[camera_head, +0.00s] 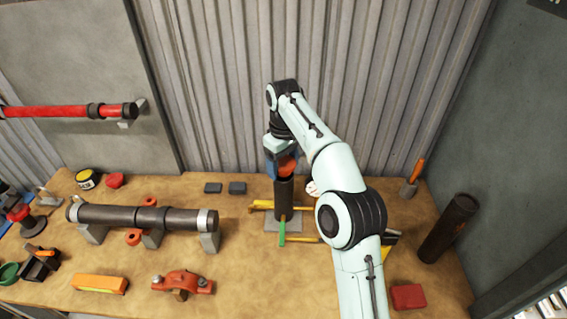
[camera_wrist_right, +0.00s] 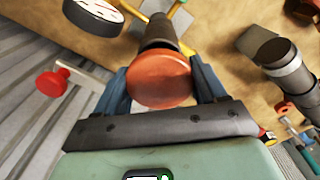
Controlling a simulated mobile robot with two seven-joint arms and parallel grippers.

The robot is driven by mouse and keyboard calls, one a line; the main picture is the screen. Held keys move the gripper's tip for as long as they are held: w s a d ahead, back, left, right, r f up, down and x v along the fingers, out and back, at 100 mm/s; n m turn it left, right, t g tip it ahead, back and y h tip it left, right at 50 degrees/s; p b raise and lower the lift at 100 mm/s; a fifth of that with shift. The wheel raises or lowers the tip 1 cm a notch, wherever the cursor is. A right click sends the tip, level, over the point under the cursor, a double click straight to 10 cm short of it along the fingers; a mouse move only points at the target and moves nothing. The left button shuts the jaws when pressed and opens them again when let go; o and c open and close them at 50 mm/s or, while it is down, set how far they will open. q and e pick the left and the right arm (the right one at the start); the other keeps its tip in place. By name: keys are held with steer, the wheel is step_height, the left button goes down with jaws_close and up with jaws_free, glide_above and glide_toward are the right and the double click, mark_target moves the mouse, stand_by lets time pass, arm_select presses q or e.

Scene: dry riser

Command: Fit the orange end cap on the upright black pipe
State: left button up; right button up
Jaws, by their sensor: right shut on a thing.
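The upright black pipe (camera_head: 284,201) stands on a grey plate on the bench, among yellow and green tools. The orange end cap (camera_head: 287,164) is right above the pipe's top, between the blue fingers of my right gripper (camera_head: 281,163). In the right wrist view the round cap (camera_wrist_right: 160,79) is held between both fingers of the gripper (camera_wrist_right: 160,82), with the black pipe (camera_wrist_right: 157,30) running away behind it. I cannot tell whether the cap touches or covers the pipe's rim, as the cap and fingers hide it. My left gripper is not in view.
A long black pipe (camera_head: 145,216) lies on grey supports at the left. An orange-red clamp (camera_head: 182,282) and an orange-yellow block (camera_head: 99,284) lie in front. A dark cylinder (camera_head: 448,228) leans at the right. Corrugated wall (camera_head: 220,90) closes the back.

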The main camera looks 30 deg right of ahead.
mark_target(283, 173)
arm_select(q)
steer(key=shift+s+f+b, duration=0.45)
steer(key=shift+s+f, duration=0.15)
arm_select(e)
steer(key=shift+f, duration=1.75)
steer(key=o, duration=1.3)
